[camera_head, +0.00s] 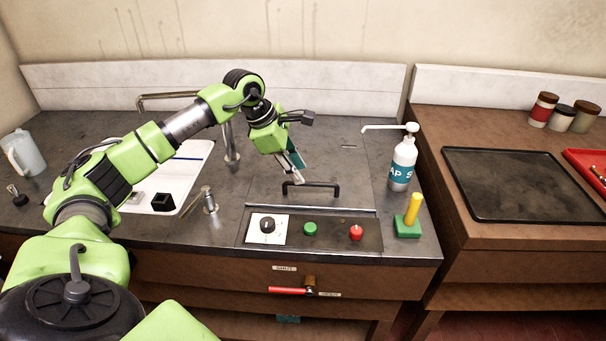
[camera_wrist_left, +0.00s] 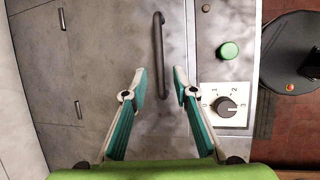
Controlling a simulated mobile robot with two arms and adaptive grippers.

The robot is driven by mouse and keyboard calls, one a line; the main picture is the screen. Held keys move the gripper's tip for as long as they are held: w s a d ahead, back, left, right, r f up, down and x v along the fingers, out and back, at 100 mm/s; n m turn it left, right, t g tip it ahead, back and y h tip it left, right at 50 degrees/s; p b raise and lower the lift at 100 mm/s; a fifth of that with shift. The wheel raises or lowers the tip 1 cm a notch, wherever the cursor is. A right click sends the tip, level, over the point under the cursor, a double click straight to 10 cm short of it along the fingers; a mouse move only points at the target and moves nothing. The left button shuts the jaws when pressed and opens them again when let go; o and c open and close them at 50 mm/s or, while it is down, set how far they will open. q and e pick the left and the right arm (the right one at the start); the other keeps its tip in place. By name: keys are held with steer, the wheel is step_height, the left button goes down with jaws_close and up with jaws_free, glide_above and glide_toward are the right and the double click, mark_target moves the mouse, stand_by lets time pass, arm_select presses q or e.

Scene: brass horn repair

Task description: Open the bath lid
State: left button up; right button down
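The bath lid (camera_head: 332,163) is a flat grey metal panel set in the counter and lies closed; it also shows in the left wrist view (camera_wrist_left: 110,45). Its dark bar handle (camera_head: 310,185) stands near the lid's front edge. In the left wrist view the handle (camera_wrist_left: 161,48) runs up the picture, ahead of the gap between my fingertips. My left gripper (camera_head: 297,170) is open and empty, above the lid just behind the handle. In the left wrist view its two fingers (camera_wrist_left: 159,82) are apart. My right gripper is not in view.
A control panel with a dial (camera_head: 267,226), green button (camera_head: 310,229) and red knob (camera_head: 356,232) lies in front of the lid. A soap bottle (camera_head: 402,163) and a yellow-handled brush (camera_head: 411,217) stand to the right. A sink (camera_head: 184,172) with taps is left.

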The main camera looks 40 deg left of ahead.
arm_select(q)
steer(key=shift+p+x, duration=0.3)
steer(key=shift+x, duration=1.65)
jaws_close()
